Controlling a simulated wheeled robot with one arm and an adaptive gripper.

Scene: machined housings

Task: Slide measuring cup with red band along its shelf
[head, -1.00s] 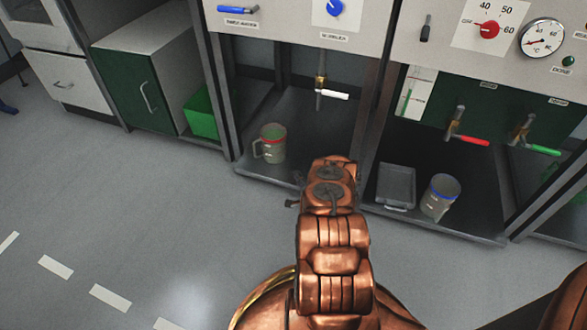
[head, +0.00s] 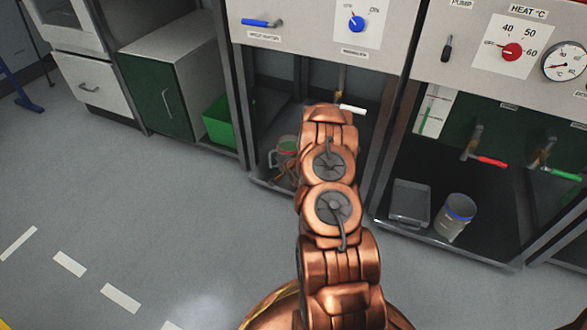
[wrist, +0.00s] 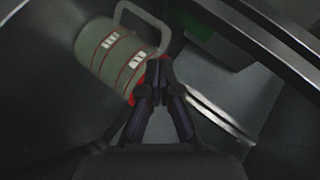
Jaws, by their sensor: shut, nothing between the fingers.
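The measuring cup with the red band (head: 289,144) stands on the dark shelf (head: 262,180) of the left bay, partly covered by the end of my arm in the head view. In the wrist view the grey-green cup (wrist: 108,58) appears tilted, with its handle at the top and white marks on its side. My gripper (wrist: 158,88) is shut and empty, its fingertips right beside the cup's red-banded end. I cannot tell whether they touch it. In the head view the gripper is low in front of the cup, and its fingertips are hard to make out.
A tap with a white lever (head: 352,108) hangs above the shelf, right of the cup. Posts frame the bay. The right bay holds a grey tray (head: 410,202) and a blue-banded cup (head: 457,215). A green bin (head: 218,122) stands to the left.

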